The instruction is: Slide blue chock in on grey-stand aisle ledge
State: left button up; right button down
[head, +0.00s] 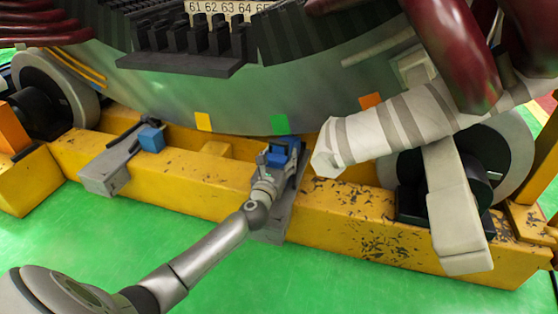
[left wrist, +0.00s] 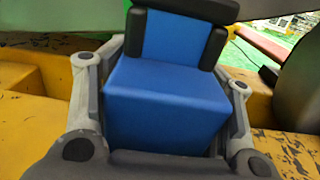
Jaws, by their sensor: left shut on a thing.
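A blue chock (head: 277,156) sits at the grey stand (head: 274,226) right of the middle, on the yellow beam under the big stator. My left gripper (head: 271,174) is shut on this chock. In the left wrist view the blue chock (left wrist: 165,100) fills the middle, between the two fingers of the gripper (left wrist: 165,85), with dark pads around its far end. Its underside and its contact with the ledge are hidden. A second blue chock (head: 151,139) rests on another grey stand (head: 108,171) to the left. My right gripper does not show in these views.
The stator's curved grey wall (head: 225,100) hangs close above the chock, with yellow, green and orange marks. The yellow beam (head: 200,193) runs across the front. A white wrapped bundle (head: 385,125) lies close on the right. The green floor (head: 110,235) in front is clear.

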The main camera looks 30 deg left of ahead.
pick_arm(q)
jog(key=o, duration=1.2)
jog(key=shift+f, duration=0.1)
jog(key=v, duration=1.2)
